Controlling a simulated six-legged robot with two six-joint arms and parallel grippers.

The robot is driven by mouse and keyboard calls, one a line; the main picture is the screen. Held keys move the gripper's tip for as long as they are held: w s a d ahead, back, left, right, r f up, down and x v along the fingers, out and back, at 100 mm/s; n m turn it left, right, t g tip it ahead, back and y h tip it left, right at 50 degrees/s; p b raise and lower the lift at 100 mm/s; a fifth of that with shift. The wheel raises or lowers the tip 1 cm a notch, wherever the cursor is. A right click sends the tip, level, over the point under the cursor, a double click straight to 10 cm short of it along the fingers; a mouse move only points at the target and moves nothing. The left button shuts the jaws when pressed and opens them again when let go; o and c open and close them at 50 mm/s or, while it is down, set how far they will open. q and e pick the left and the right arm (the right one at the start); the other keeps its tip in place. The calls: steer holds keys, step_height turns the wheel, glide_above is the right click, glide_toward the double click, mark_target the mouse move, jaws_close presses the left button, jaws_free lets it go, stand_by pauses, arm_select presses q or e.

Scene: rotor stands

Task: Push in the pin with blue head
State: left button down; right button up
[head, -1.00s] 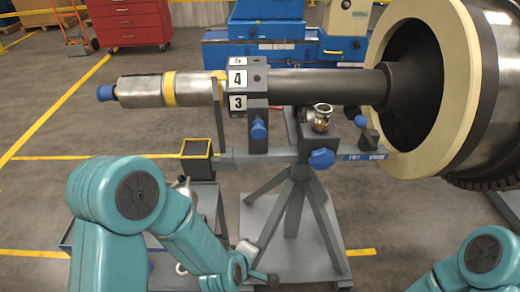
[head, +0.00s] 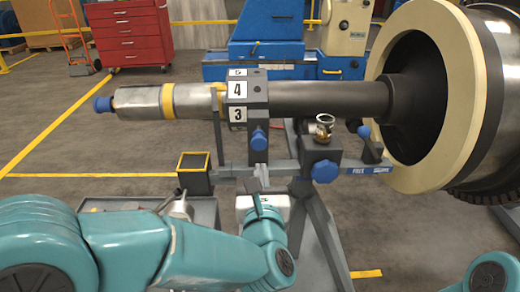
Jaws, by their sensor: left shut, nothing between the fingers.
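The block sits around the long grey shaft (head: 325,98). How deep the pin sits cannot be told. My left gripper (head: 261,172) is shut and empty, with its fingers pointing up and away from me. It shows just below the blue head, and a small gap seems to lie between them. My right gripper is out of view; only part of my right arm shows at the lower right.
A blue-tipped lever (head: 371,145) stands farther right. A yellow-rimmed box (head: 194,172) is at the left. The large rotor drum (head: 440,100) fills the right.

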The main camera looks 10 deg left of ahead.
mark_target(259, 143)
arm_select(q)
steer(key=p+x, duration=0.1)
steer(key=x, duration=0.6)
steer(key=shift+w+a+p, duration=0.1)
steer(key=shift+w+p, duration=0.25)
steer(key=shift+w+f+b, duration=0.15)
steer(key=shift+w+b, duration=0.05)
steer(key=shift+b, duration=0.1)
steer(key=b+x, duration=0.2)
steer(key=x, duration=0.1)
steer(key=shift+w, duration=0.15)
steer(key=shift+a+r, duration=0.1)
steer(key=shift+r, duration=0.3)
